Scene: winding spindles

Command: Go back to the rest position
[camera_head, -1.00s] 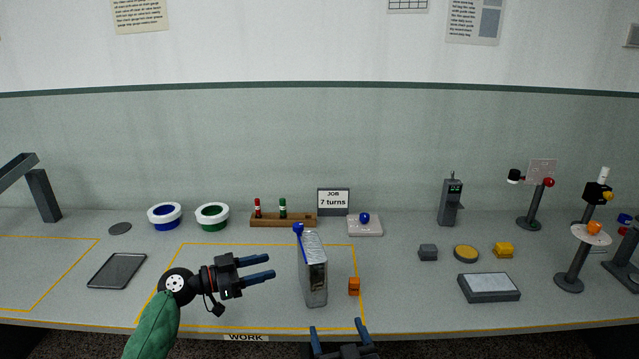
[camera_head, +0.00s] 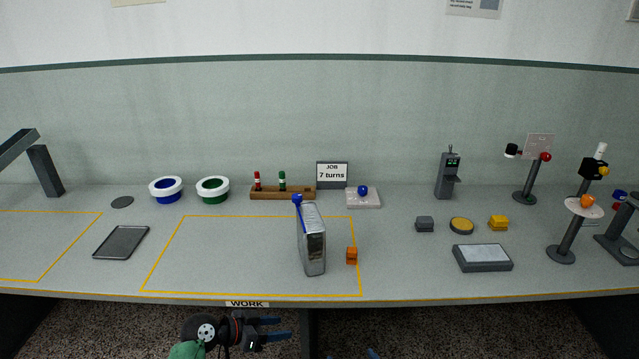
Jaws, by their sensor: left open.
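My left gripper (camera_head: 276,328) is at the bottom of the head view, below the table's front edge, with its two blue-tipped fingers apart and nothing between them. My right gripper (camera_head: 364,354) shows only as small blue fingertips at the bottom edge; the rest of it is cut off. The metal winding box (camera_head: 313,248) with a blue knob (camera_head: 297,199) stands upright on the table inside the yellow work outline, apart from both grippers.
The table (camera_head: 400,280) has a clear front strip. A dark tray (camera_head: 121,242), two spools (camera_head: 165,189) (camera_head: 212,189), a wooden rack (camera_head: 283,193) and a job sign (camera_head: 332,174) stand on it. Several stands (camera_head: 563,240) crowd the right end.

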